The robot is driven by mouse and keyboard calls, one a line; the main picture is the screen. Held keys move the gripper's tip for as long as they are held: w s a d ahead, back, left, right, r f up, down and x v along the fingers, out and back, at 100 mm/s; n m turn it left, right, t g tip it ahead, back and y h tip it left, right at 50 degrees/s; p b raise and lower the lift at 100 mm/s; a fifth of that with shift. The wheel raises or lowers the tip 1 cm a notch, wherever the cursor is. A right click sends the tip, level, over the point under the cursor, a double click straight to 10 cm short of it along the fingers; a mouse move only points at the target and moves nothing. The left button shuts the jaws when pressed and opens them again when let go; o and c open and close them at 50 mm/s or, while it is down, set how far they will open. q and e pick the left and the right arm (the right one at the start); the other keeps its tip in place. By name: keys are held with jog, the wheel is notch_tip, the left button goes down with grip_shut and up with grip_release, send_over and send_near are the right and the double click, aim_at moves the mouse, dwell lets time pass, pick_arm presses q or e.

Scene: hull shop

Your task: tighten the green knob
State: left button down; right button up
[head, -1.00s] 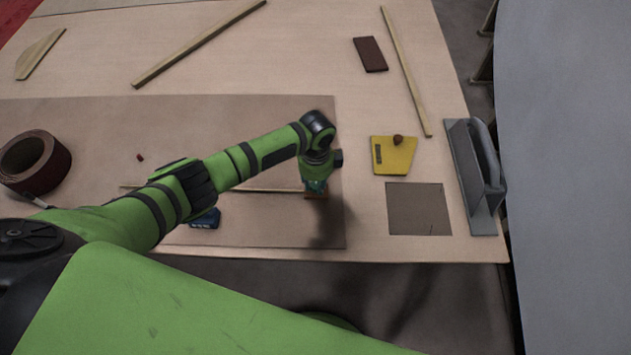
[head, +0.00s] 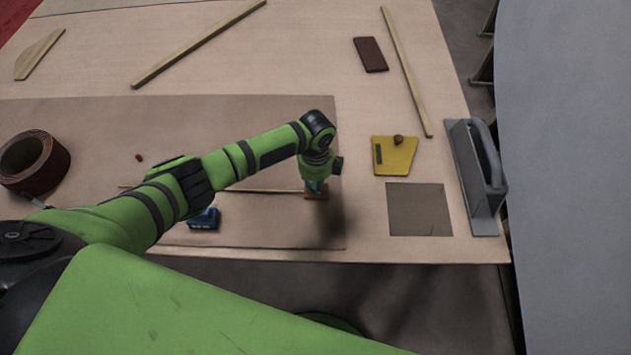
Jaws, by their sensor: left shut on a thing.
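My left gripper (head: 316,187) points down at the right end of a thin wooden strip (head: 262,190) on the brown sheet. It is shut on a small teal-green thing, which I take to be the green knob; the wrist and fingers hide most of it. A small orange-brown block (head: 316,197) shows just below the fingertips. My right gripper is not in view.
A blue tool (head: 204,219) lies left of the gripper, under my forearm. A yellow plate with a brown ball-shaped knob (head: 395,157), a dark square sheet (head: 419,210) and a grey sanding float (head: 475,180) lie to the right. A brown roll (head: 36,163) lies at left.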

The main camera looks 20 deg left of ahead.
pick_arm(q)
jog(key=shift+d, duration=0.1)
jog(key=c, duration=1)
grip_release()
notch_tip(320, 180, up, 12)
jog(key=shift+r, duration=0.1)
